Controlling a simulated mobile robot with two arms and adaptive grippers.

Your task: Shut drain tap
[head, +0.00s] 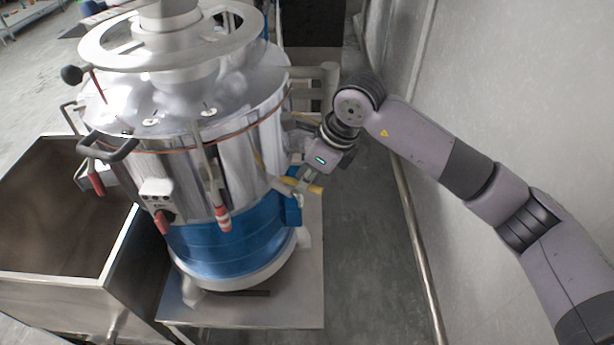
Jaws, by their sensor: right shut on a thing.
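The bean grinder (238,160) is a tall steel drum with a blue band round its lower part. My right gripper (300,184) is at the drum's right side, just above the blue band. It is shut on a small yellow handle (316,189), which looks like the drain tap's lever. The fingers cover part of the handle, and the tap's body is mostly hidden. I cannot tell how far the tap is turned. My left gripper is not in view.
The grinder stands on a steel table (300,310). An open steel bin (60,270) is at the left. A wall (500,80) with a pipe (415,240) along its foot runs close on the right. A strip of bare floor lies between table and wall.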

